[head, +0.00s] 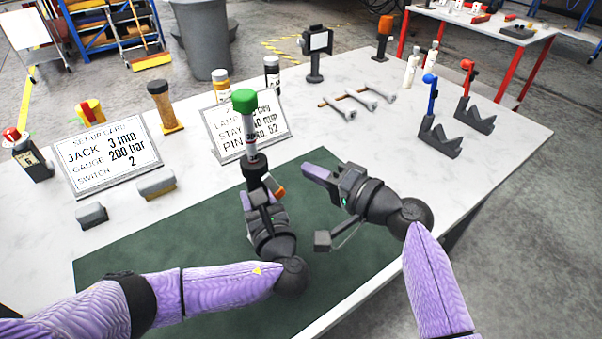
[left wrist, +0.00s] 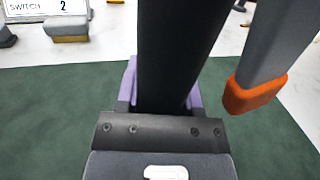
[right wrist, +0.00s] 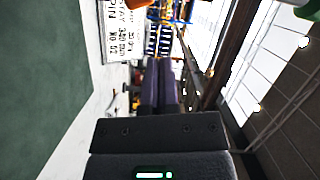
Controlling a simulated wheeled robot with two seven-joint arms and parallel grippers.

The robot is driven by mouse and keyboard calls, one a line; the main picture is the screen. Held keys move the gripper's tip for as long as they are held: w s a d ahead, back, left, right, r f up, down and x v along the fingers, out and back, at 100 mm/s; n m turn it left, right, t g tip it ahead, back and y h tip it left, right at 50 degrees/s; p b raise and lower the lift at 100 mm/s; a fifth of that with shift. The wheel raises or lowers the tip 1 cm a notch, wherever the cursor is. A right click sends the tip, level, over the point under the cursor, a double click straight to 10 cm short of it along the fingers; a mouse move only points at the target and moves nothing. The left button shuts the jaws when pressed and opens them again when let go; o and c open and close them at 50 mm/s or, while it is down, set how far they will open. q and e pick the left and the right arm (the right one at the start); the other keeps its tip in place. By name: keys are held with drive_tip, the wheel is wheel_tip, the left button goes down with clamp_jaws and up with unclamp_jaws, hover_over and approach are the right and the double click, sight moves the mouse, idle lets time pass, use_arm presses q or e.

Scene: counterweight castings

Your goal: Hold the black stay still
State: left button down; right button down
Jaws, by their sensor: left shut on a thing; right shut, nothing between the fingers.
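The black stay (head: 254,174) stands roughly upright over the green mat, with a pale section and a green cap (head: 244,98) above it. My left gripper (head: 252,200) is shut on its lower black part. In the left wrist view the dark post (left wrist: 178,50) runs up between the purple fingers, and a grey lever with an orange tip (left wrist: 255,92) hangs beside it. The stay's foot is hidden by the gripper. My right gripper (head: 312,172) is shut and empty, to the right of the stay and apart from it. In the right wrist view its fingers (right wrist: 163,85) are together.
The green mat (head: 150,260) covers the near part of the white table. Two printed cards (head: 110,158) (head: 245,130) stand behind it. Grey blocks lie at left. The table's right edge drops to floor.

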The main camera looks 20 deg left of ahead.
drive_tip(key=v, duration=1)
drive_tip(key=shift+r, duration=0.15)
drive_tip(key=c, duration=0.9)
unclamp_jaws()
drive_tip(key=shift+o, duration=0.3)
drive_tip(key=n+t+h, duration=0.1)
drive_tip(key=n+t, duration=0.3)
drive_tip(key=n, duration=1.3)
approach(274, 187)
drive_tip(key=x, duration=0.8)
drive_tip(key=shift+w+a, duration=0.15)
drive_tip(key=shift+a, duration=0.15)
clamp_jaws()
